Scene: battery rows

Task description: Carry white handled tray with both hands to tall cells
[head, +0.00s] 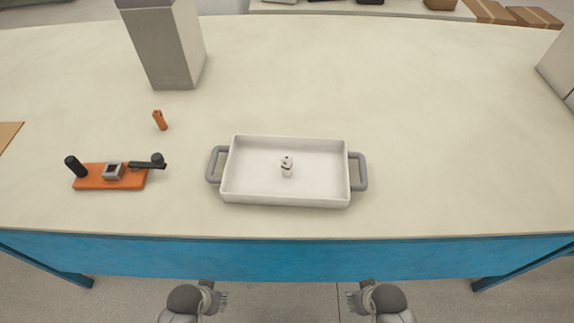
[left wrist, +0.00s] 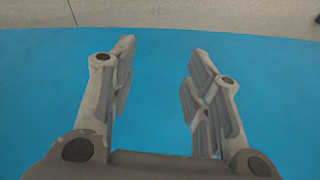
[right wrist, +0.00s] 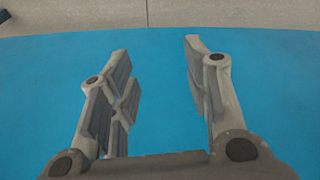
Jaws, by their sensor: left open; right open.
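The white tray (head: 245,186) with two grey side handles stands on the table near its front edge, a little right of the middle. Its left handle (head: 213,164) and right handle (head: 360,171) stick out at the sides, both free. A small whitish cell-like object (head: 287,168) stands inside the tray. My left gripper (head: 222,297) and my right gripper (head: 352,299) are in front of the table edge, below the tray in the head view. In the left wrist view my left gripper (left wrist: 158,75) is open and empty. In the right wrist view my right gripper (right wrist: 155,75) is open and empty.
An orange base with black posts (head: 110,182) stands left of the tray. A small orange cylinder (head: 160,120) stands behind it. A tall grey box (head: 165,50) is at the back left. The table (head: 450,130) right of the tray is clear. Its front is blue (head: 290,257).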

